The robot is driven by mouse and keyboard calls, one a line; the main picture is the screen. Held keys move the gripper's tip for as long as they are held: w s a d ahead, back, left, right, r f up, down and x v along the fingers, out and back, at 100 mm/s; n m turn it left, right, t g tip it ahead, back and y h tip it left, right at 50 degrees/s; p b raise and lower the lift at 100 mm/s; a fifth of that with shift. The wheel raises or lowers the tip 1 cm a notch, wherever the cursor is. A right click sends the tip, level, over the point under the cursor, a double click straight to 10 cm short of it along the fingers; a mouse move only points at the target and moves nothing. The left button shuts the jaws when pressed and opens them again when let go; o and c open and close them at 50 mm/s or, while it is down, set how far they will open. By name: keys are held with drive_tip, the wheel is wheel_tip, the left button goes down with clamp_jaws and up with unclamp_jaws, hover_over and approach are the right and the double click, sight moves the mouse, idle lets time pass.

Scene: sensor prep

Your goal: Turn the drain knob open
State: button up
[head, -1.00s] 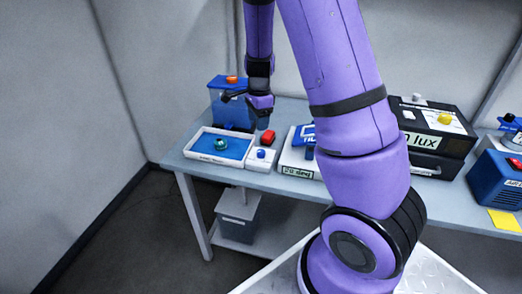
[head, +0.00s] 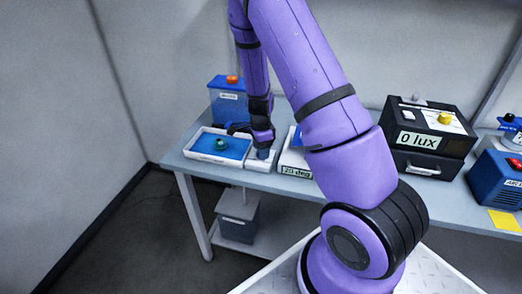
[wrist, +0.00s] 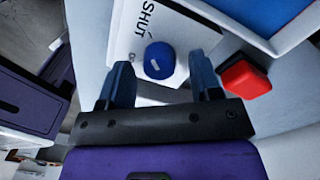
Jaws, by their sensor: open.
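The drain knob (wrist: 158,60) is a round blue knob with a white mark, on a white plate (wrist: 128,30). The plate reads SHUT, and a second word near the knob is partly cut off from view. In the wrist view my gripper (wrist: 162,78) is open, with one dark blue finger on each side of the knob; I cannot tell whether they touch it. In the head view my gripper (head: 263,152) is low over the plate (head: 262,165) and hides the knob.
A red block (wrist: 245,78) is close to the right finger. A white-rimmed blue tray (head: 188,155) holding a green object (head: 221,145) lies left of the plate. A blue box (head: 227,103) stands behind. A black box reading 0 lux (head: 425,118) stands right.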

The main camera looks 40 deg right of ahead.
drive_tip(key=shift+f, duration=0.35)
drive_tip(key=shift+c, duration=0.4)
drive_tip(key=c, duration=0.9)
drive_tip(key=shift+o, duration=0.2)
